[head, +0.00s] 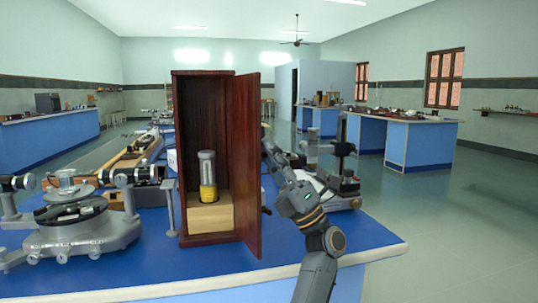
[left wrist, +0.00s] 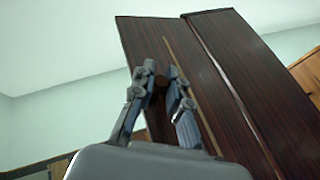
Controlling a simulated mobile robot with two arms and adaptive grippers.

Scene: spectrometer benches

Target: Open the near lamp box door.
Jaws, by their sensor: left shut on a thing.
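The near lamp box is a tall, dark reddish-brown wooden case (head: 203,81) on the blue bench. Its front is open and its door (head: 248,120) stands swung out on the right side, edge towards me. A lamp with a grey top and yellow lower part (head: 208,175) stands inside on a pale wooden block (head: 208,215). My left gripper (head: 268,150) is at the outer face of the door. In the left wrist view its fingers (left wrist: 162,85) are closed around a small brown knob (left wrist: 161,78) on the door (left wrist: 150,40). My right gripper is in neither view.
A spectrometer with a round table (head: 75,215) stands left of the box. Another instrument (head: 345,185) stands on the bench right of my left arm. The front right of the blue bench top (head: 355,235) is clear. Other benches (head: 415,145) are farther back.

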